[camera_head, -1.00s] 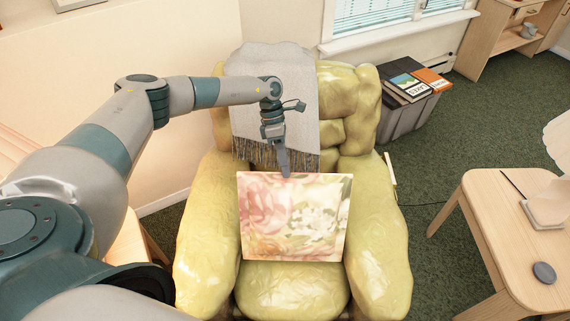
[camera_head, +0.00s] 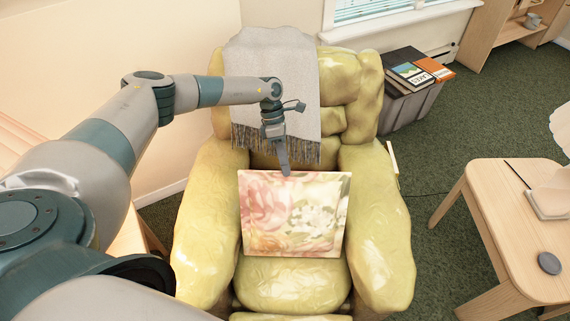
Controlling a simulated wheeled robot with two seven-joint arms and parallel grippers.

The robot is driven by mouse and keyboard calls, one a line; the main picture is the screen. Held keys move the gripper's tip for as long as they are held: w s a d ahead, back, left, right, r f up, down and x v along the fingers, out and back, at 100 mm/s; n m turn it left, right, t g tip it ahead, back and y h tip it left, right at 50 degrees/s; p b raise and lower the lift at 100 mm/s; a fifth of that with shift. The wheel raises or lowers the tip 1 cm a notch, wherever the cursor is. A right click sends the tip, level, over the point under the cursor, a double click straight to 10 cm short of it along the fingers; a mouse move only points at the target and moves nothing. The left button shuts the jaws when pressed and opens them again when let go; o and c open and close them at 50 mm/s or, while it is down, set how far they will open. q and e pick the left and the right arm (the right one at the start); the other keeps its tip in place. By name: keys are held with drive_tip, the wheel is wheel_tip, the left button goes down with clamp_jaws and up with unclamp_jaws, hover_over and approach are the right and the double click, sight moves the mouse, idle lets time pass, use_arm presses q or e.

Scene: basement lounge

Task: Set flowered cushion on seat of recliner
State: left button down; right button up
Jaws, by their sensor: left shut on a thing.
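The flowered cushion (camera_head: 294,215), square with pink and white blooms, is between the arms of the yellow-green recliner (camera_head: 377,230). Its face is toward me and its top edge is up. Its lower edge is over the recliner's seat; I cannot tell whether it touches the seat. My left gripper (camera_head: 285,172) points down and is shut on the middle of the cushion's top edge. My right gripper is not in view.
A grey fringed throw (camera_head: 270,85) hangs over the recliner's back behind my left gripper. A grey bin (camera_head: 405,105) with books on top stands right of the recliner. A light wood table (camera_head: 500,215) is at the right, with green carpet between.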

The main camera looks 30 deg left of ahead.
use_arm(q)
drive_tip(key=c, duration=1.8)
unclamp_jaws()
drive_tip(key=shift+o, duration=0.2)
